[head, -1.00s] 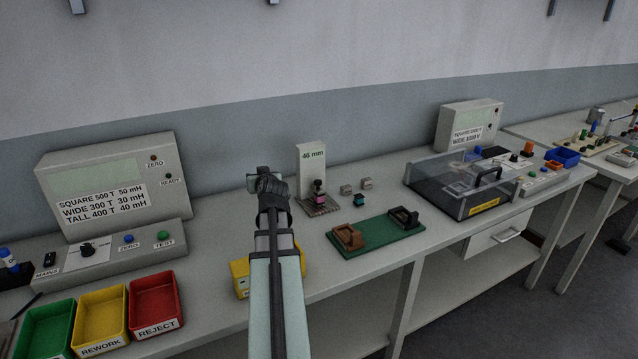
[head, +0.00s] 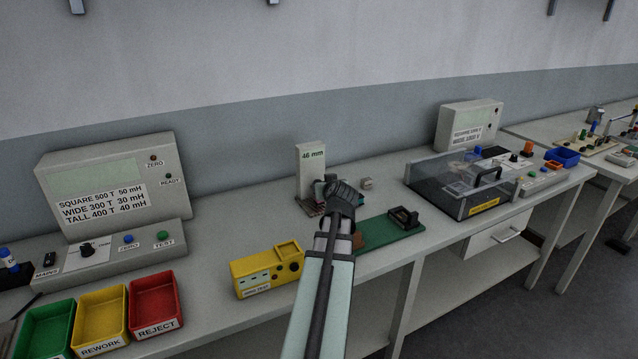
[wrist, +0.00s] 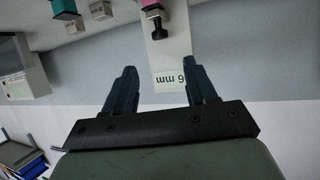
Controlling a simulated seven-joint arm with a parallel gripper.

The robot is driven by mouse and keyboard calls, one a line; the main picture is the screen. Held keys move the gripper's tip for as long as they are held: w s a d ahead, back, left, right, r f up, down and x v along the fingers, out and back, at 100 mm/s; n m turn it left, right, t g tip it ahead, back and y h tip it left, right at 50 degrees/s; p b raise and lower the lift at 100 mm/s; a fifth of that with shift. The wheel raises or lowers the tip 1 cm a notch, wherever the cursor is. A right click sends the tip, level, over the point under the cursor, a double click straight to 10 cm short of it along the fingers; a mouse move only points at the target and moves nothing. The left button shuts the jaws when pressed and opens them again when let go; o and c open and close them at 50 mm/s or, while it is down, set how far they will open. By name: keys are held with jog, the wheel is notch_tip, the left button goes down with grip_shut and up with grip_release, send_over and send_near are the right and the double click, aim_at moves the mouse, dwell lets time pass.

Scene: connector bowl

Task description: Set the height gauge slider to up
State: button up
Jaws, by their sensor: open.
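In the head view my gripper covers most of the gauge's lower front. My gripper (head: 328,186) is in front of the gauge, its two fingers (wrist: 161,80) apart with nothing between them; contact cannot be told.
A small grey block (head: 367,183) sits right of my gripper. A green base (head: 385,237) with a dark holder (head: 404,217) lies nearer the front. A yellow box (head: 266,270) stands front left. A clear-lidded case (head: 465,185) is at right.

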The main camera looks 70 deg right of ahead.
jog(key=x, duration=1.1)
jog(key=shift+d, duration=0.1)
jog(key=shift+c, duration=0.2)
grip_shut()
